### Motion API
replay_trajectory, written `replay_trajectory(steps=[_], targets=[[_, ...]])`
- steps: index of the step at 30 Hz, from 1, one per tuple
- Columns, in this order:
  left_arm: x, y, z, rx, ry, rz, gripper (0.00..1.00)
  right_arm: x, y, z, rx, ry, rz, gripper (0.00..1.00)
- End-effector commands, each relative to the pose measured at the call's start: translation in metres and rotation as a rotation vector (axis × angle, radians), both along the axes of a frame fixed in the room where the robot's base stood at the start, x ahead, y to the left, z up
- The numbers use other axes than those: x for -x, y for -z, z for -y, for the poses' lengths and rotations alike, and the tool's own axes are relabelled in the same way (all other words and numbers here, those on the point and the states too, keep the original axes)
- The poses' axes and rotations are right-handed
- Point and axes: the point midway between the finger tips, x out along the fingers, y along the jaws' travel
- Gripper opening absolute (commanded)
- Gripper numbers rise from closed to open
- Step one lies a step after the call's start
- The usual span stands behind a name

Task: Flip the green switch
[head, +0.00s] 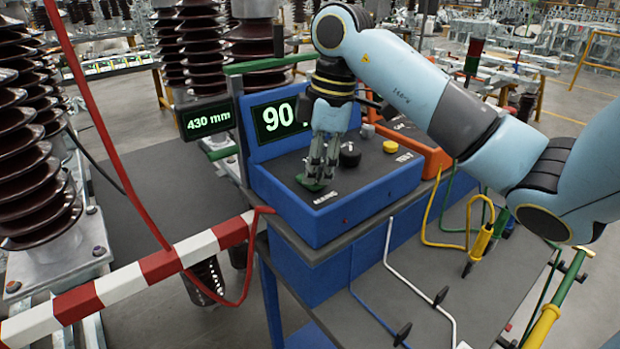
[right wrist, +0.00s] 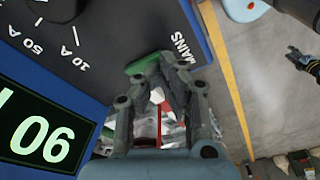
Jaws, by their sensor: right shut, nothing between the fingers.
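The green switch (head: 313,183) is a small green rocker on the sloped dark top of a blue test set (head: 345,207), beside the MAINS label. It also shows in the right wrist view (right wrist: 143,65). My right gripper (head: 320,178) points down with its fingers shut and empty. Its fingertips are right at the switch and hide part of it; I cannot tell whether they press on it. In the right wrist view the closed fingertips (right wrist: 152,66) overlap the switch's lower edge. Which way the switch is tipped is unclear. My left gripper is not in view.
A black knob (head: 350,155) and a yellow button (head: 390,146) sit right of the switch. A lit display (head: 280,118) stands behind. Leads hang at the cart's front.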

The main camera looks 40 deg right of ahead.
Motion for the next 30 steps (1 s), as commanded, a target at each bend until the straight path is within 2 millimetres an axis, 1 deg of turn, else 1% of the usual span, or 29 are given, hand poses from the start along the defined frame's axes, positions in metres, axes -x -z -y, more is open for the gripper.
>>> replay_trajectory(steps=[7,11,14,30], targets=[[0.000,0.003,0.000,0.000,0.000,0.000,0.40,0.000,0.004,0.000,0.000,0.000,0.000,0.00],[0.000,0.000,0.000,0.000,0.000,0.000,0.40,0.000,0.002,0.000,0.000,0.000,0.000,0.00],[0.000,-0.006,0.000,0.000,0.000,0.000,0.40,0.000,-0.005,0.000,0.000,0.000,0.000,0.00],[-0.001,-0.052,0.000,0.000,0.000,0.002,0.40,0.000,-0.053,0.000,0.000,0.000,0.001,0.00]])
